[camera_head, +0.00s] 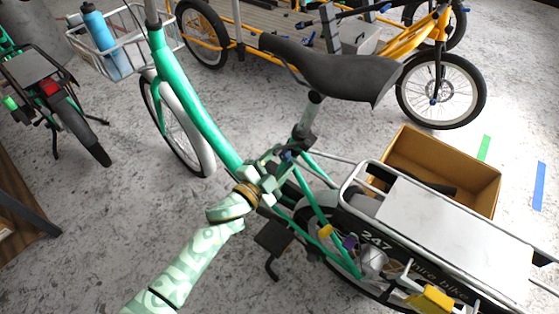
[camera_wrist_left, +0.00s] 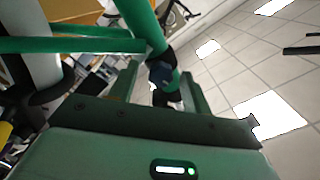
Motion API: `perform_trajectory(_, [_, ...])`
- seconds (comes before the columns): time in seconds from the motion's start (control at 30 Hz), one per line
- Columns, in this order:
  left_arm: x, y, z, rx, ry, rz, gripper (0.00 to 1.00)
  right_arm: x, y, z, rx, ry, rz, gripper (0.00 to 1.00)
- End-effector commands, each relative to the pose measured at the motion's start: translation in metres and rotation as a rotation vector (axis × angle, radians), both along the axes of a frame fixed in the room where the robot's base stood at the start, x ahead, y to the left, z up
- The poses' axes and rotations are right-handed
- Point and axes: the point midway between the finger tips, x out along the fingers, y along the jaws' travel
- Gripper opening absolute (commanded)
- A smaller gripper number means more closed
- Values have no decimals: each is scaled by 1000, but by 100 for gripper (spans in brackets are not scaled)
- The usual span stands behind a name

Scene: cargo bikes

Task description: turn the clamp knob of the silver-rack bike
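The silver-rack bike has a green frame (camera_head: 190,100), a dark saddle (camera_head: 330,68) and a silver rear rack (camera_head: 440,215). At the foot of its seat post (camera_head: 308,115) is a black clamp with a small dark blue knob (camera_head: 287,156). My left gripper (camera_head: 282,162) is at this clamp, partly covering it. In the left wrist view the dark knob (camera_wrist_left: 160,73) lies between the tips of my two green fingers, with the seat tube behind. The fingers are apart, and I see no clear contact with the knob. My right gripper is not in view.
A cardboard box (camera_head: 440,165) stands on the floor behind the rack. A yellow cargo bike (camera_head: 400,40) is at the back and another green bike (camera_head: 50,90) at the left. A blue bottle (camera_head: 103,42) sits in the front basket.

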Motion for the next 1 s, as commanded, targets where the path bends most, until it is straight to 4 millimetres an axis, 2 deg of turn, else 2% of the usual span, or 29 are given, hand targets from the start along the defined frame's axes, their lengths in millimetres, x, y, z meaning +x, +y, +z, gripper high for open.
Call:
perform_trajectory(0.17, [-6, 5, 2, -1, -2, 0, 48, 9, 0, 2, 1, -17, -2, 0])
perform_trajectory(0.27, [-20, 15, 4, 1, -1, 1, 48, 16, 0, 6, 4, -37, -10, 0])
perform_trajectory(0.37, [-40, 30, 6, 1, -1, 1, 48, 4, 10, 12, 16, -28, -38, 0])
perform_trajectory(0.5, [-73, 53, 6, 1, -1, 1, 48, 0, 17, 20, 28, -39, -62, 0])
perform_trajectory(0.7, [-110, 80, 3, 1, -1, 0, 48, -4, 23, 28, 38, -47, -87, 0])
perform_trajectory(0.83, [-125, 91, 2, -1, 1, 0, 48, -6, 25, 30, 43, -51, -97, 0])
perform_trajectory(1.0, [-132, 96, 0, 2, 1, 0, 48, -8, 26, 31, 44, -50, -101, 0])
